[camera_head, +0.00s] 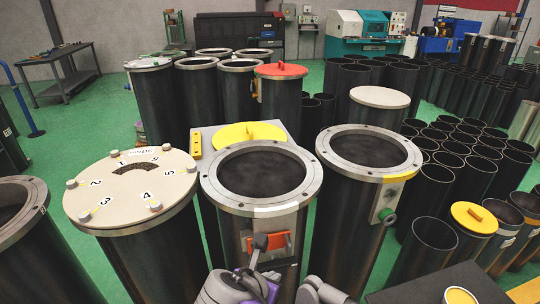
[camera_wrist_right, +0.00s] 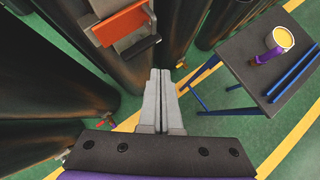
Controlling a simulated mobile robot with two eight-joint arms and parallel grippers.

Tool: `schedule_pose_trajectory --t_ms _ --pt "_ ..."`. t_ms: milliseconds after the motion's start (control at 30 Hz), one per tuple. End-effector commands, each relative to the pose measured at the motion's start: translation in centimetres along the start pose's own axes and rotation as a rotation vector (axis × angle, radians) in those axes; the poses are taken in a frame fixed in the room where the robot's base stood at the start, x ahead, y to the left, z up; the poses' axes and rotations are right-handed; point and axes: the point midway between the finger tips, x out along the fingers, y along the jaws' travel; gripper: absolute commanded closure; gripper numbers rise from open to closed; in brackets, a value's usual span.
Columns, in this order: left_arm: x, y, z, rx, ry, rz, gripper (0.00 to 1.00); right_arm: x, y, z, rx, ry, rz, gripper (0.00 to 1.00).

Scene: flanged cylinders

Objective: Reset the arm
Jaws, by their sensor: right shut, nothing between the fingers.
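My right gripper (camera_head: 259,245) is at the bottom middle of the head view, in front of the middle flanged cylinder (camera_head: 310,185). In the right wrist view its two grey fingers (camera_wrist_right: 160,92) lie together, shut and empty. An orange handle (camera_wrist_right: 120,24) in a grey bracket is just beyond the fingertips; contact cannot be told. The orange handle (camera_head: 282,243) is on the front of that cylinder in the head view. My left gripper is not in view.
A numbered lidded cylinder (camera_head: 115,215) stands to the left, another open cylinder (camera_head: 410,160) to the right. Many dark tubes (camera_head: 433,235) crowd the right. A small dark table (camera_wrist_right: 232,62) with a yellow-topped cup (camera_wrist_right: 284,38) and blue rods stands right of the gripper.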

Motion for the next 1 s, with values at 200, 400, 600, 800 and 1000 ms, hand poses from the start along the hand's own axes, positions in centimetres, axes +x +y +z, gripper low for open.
schedule_pose_trajectory --t_ms 200,400,600,800,1000 --pt "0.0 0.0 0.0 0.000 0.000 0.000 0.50 3.4 -5.8 -1.8 0.484 0.117 -0.056 1.00" --pt "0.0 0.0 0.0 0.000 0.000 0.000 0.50 6.8 -13.6 -6.0 1.371 0.260 -0.184 1.00" --pt "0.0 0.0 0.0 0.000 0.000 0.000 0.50 8.3 -18.3 -9.7 2.194 0.331 -0.317 1.00" --pt "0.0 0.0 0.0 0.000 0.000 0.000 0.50 8.9 -20.1 -11.3 2.642 0.357 -0.388 1.00" --pt "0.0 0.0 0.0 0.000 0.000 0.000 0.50 9.0 -20.2 -11.5 2.719 0.363 -0.401 1.00"
